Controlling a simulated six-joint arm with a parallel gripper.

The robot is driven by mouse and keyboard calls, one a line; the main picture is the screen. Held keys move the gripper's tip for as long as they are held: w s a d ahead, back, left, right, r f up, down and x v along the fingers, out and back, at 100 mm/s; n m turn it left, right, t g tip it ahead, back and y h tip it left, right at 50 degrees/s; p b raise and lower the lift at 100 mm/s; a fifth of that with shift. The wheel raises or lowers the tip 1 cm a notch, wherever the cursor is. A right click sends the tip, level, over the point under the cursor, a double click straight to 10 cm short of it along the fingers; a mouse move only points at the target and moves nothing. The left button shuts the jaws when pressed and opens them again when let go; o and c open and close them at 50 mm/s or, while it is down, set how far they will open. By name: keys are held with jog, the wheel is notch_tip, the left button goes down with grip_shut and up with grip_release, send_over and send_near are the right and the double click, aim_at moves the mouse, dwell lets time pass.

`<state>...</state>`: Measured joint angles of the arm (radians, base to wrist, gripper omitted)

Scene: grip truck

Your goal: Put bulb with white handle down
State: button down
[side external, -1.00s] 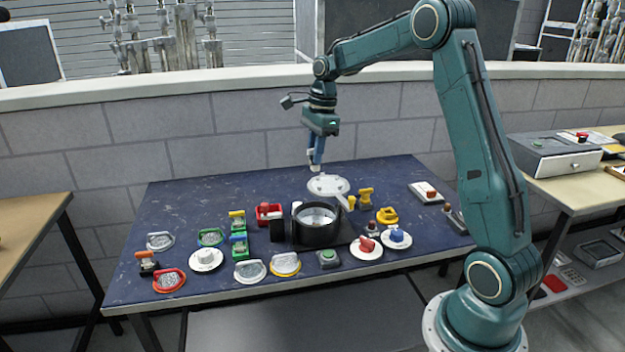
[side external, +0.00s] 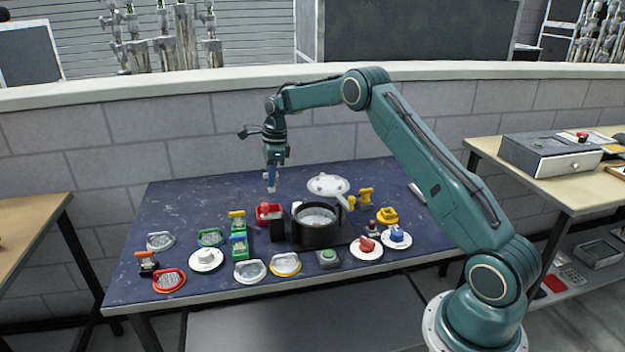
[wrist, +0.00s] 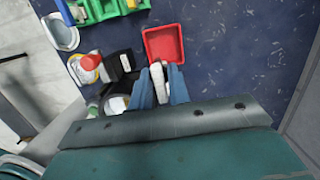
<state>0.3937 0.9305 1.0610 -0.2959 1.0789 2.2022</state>
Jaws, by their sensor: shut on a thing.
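My gripper (side external: 271,187) hangs over the table, just above and behind the small red tray (side external: 266,218) in the side view. In the wrist view its two blue fingers (wrist: 159,82) are shut on a white piece, which I take as the white handle of the bulb (wrist: 157,76). The bulb's lower part cannot be made out. The held piece is above the table. The red tray (wrist: 163,44) lies just beyond the fingertips in the wrist view.
A black round pot (side external: 316,233) stands right of the red tray, with a pale round disc (side external: 328,184) behind it. Green blocks (side external: 239,244) stand to the left. Several coloured rings and white saucers line the front. The table's back left (side external: 195,205) is clear.

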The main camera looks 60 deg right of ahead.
jog(key=shift+w+a+f, duration=0.1)
jog(key=shift+w+f, duration=0.1)
jog(key=shift+f, duration=0.75)
jog(key=shift+w+a+f, duration=0.1)
jog(key=shift+w+f, duration=0.15)
jog(key=shift+f, duration=0.65)
jog(key=shift+w+f, duration=0.2)
jog(key=shift+f, duration=0.75)
jog(key=shift+f, duration=0.1)
jog(key=shift+f, duration=1.85)
jog(key=shift+f, duration=0.15)
jog(key=c, duration=1.6)
grip_release()
